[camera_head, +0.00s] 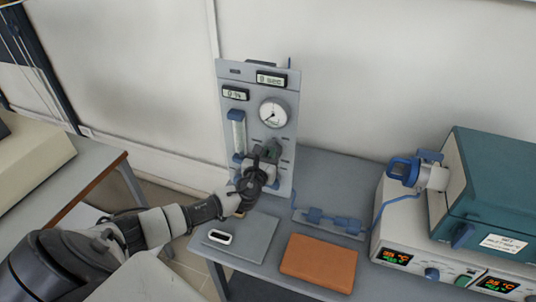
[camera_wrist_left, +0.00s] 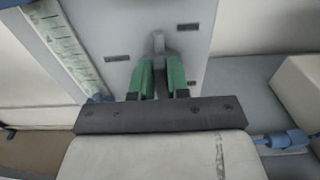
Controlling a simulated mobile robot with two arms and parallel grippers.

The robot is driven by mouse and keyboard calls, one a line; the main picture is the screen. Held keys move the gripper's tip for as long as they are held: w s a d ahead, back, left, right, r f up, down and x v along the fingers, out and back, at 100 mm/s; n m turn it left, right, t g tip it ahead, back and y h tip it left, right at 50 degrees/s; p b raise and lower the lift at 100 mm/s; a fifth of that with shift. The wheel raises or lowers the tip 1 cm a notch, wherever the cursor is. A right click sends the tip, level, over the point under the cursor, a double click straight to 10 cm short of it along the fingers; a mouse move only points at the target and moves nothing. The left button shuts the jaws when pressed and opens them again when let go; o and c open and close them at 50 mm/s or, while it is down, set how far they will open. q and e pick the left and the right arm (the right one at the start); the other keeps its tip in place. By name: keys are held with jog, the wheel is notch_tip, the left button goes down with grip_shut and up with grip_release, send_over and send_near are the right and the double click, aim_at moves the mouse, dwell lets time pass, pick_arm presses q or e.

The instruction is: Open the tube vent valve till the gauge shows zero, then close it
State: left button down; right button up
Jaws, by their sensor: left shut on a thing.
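A grey upright panel (camera_head: 231,90) stands on the bench and carries a round white pressure gauge (camera_head: 273,112). The gauge needle seems to point to the lower left; its numbers are too small to read. My left gripper (camera_head: 268,154) is at the panel, below the gauge. In the left wrist view, its green-padded fingers (camera_wrist_left: 162,80) are shut on a small grey valve handle (camera_wrist_left: 159,43) that sticks out from the panel. The fingers hide part of the handle, and I cannot tell how far it is turned. My right gripper is not in view.
The panel also has two small digital displays (camera_head: 271,79) and a flow tube (camera_head: 238,134). A grey mat (camera_head: 255,236), an orange-brown block (camera_head: 319,262) and blue fittings (camera_head: 330,220) lie on the bench. A teal-topped furnace (camera_head: 490,180) stands at right.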

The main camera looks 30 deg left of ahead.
pick_arm(q)
jog(key=shift+s+a+f+n+b, duration=0.1)
jog(key=shift+a+f+n+b, duration=0.3)
jog(key=shift+n+b, duration=1.85)
jog(key=shift+s+a+f+n+b, duration=0.1)
jog(key=shift+a+f+n+b, duration=0.55)
jog(key=shift+n, duration=3.05)
jog(key=shift+s+a+f+n+b, duration=0.1)
jog(key=shift+a+f+n+b, duration=0.1)
jog(key=shift+n+b, duration=2.15)
jog(key=shift+n+p, duration=0.6)
jog(key=shift+n, duration=0.2)
jog(key=c, duration=1.1)
grip_release()
jog(key=b+v, duration=0.1)
jog(key=v, duration=1)
jog(key=shift+b, duration=0.3)
